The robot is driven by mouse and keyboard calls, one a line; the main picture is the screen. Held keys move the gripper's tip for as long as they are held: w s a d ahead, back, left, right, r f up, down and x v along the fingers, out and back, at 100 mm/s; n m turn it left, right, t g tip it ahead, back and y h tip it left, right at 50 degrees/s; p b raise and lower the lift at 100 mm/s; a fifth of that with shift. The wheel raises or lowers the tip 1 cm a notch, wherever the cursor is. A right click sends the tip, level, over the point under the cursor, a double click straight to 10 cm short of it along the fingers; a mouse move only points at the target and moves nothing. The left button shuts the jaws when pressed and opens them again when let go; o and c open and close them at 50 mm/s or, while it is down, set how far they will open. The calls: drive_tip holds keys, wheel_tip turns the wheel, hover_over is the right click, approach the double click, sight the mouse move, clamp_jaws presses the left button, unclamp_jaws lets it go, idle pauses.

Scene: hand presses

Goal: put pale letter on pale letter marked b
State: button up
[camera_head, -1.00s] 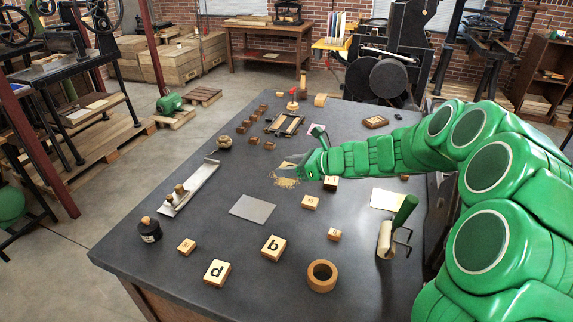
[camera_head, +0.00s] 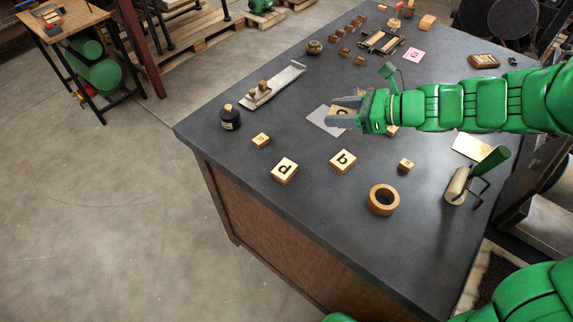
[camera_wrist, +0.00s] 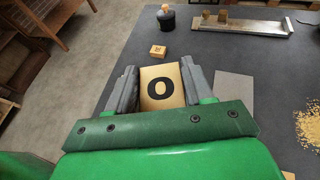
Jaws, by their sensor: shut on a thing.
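My gripper (camera_head: 351,113) is shut on a pale letter block (camera_head: 341,110) with a dark round letter, above the dark table around the grey sheet. In the wrist view the block (camera_wrist: 162,88) reads "o" and sits between my gripper's fingers (camera_wrist: 160,85). The pale letter marked b (camera_head: 343,161) lies flat on the table, nearer the front edge than my gripper, with nothing on it. It is not seen in the wrist view. Another pale letter marked d (camera_head: 284,169) lies to the left of it.
A wooden ring (camera_head: 383,200) and a small block (camera_head: 406,165) lie right of the b block. A roller (camera_head: 457,186) stands further right. A black bottle (camera_head: 230,118), small block (camera_head: 261,140) and metal tray (camera_head: 273,87) are on the left.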

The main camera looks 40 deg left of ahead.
drive_tip(key=s+d+n+g+h, duration=0.2)
drive_tip(key=s+n+g, duration=0.1)
drive_tip(key=s, duration=0.7)
drive_tip(key=s+d+n+g+h, duration=0.1)
drive_tip(key=s+d+n+g, duration=0.1)
drive_tip(key=s, duration=0.8)
hover_over(283, 169)
drive_tip(key=shift+g, duration=0.3)
drive_tip(key=shift+s+d+f, duration=0.1)
drive_tip(key=shift+f, duration=4.2)
drive_tip(key=shift+f, duration=1.75)
drive_tip(key=shift+f, duration=0.1)
drive_tip(key=o, duration=1)
